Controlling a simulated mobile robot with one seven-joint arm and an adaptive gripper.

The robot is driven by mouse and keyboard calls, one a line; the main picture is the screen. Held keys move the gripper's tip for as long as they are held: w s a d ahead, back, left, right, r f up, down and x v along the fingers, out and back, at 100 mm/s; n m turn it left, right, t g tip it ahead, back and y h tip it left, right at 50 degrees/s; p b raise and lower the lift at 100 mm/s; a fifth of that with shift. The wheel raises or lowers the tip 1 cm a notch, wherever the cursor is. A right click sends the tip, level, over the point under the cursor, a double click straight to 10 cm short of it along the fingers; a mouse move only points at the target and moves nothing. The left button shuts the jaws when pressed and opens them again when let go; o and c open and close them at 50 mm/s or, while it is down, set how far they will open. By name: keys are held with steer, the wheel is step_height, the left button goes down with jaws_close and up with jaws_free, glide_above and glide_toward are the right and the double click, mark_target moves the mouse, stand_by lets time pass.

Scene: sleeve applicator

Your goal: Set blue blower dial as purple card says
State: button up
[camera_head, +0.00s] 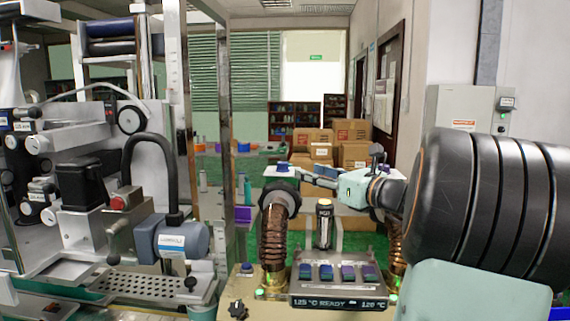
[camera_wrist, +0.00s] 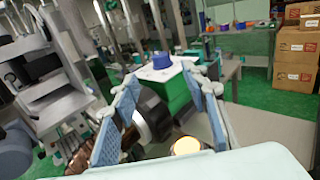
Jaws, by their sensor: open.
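In the head view, a blower console (camera_head: 338,287) stands low in the middle. It has blue and purple pieces in a row and a lit display reading about 125 °C, READY and 120 °C. A small blue knob (camera_head: 246,268) sits left of it; I cannot tell whether this is the blue dial. A purple panel (camera_head: 243,214) stands farther back; no writing on it is readable, and I cannot tell whether it is the card. My gripper (camera_head: 312,177) is open and empty, raised above and behind the console. Its spread blue pads also show in the wrist view (camera_wrist: 160,75).
Two copper hoses (camera_head: 274,235) rise beside the console, with a lit-topped cylinder (camera_head: 324,222) between them. A black knob (camera_head: 238,309) is at the front. The applicator machine (camera_head: 100,190) fills the left. Cardboard boxes (camera_head: 352,140) are behind. A blue round object (camera_wrist: 161,60) rests on a white top.

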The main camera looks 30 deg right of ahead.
mark_target(286, 166)
steer(key=w, duration=0.3)
steer(key=w+a, duration=0.1)
steer(key=w, duration=0.6)
steer(key=shift+w+a, duration=0.2)
steer(key=shift+w, duration=0.05)
jaws_close()
steer(key=shift+a+f+m+h+b, duration=0.15)
steer(key=shift+m+h+b, duration=0.15)
steer(key=shift+h+b, duration=0.25)
